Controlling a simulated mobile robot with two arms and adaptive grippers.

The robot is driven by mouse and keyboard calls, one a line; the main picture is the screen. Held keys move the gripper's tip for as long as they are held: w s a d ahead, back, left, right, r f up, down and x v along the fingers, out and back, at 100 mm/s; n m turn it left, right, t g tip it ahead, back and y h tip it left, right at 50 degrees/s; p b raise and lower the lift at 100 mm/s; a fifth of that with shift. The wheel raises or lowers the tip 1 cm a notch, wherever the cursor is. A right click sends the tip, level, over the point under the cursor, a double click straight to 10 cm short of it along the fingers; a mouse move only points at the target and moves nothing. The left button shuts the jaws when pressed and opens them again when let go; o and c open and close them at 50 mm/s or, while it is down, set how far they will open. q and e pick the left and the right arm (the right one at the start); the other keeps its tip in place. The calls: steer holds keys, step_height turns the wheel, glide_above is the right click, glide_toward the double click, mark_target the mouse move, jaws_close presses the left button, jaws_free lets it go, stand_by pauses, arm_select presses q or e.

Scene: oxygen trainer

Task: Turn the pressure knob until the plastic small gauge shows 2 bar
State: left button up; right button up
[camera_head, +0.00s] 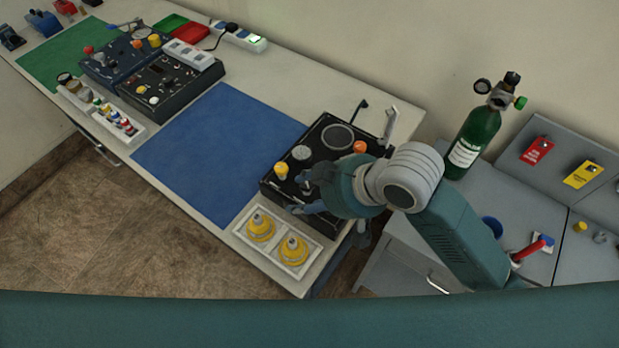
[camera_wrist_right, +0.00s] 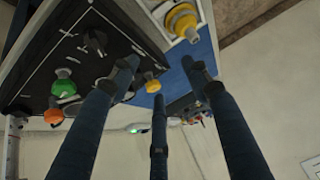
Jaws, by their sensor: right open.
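The black trainer panel (camera_head: 270,188) sits at the right end of the table. It bears a large round dial (camera_head: 338,136), a smaller pale round dial (camera_head: 302,152), a yellow knob (camera_head: 281,169) and an orange knob (camera_head: 359,146). I cannot tell which knob sets the pressure, and no gauge reading is legible. My right gripper (camera_head: 308,192) is open over the panel's front right part and hides some of it. In the right wrist view its fingers (camera_wrist_right: 160,75) spread near a yellow knob (camera_wrist_right: 152,85); contact cannot be told. A green knob (camera_wrist_right: 64,88) shows there too. My left gripper is out of view.
A white tray with yellow parts (camera_head: 243,232) stands at the table's front right, close to my gripper. A blue mat (camera_head: 210,150) lies clear to the left. A green cylinder (camera_head: 474,140) stands behind my right arm. Further left is another black control unit (camera_head: 165,90).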

step_height(320, 180, up, 2)
steer(key=w+r+n+g, duration=0.1)
steer(key=w+n, duration=0.1)
steer(key=g+h, duration=0.1)
steer(key=h, duration=0.1)
glide_toward(307, 183)
steer(key=shift+n, duration=0.4)
steer(key=p+x, duration=0.2)
steer(key=x, duration=0.6)
steer(key=shift+a+f, duration=0.1)
steer(key=shift+f, duration=0.15)
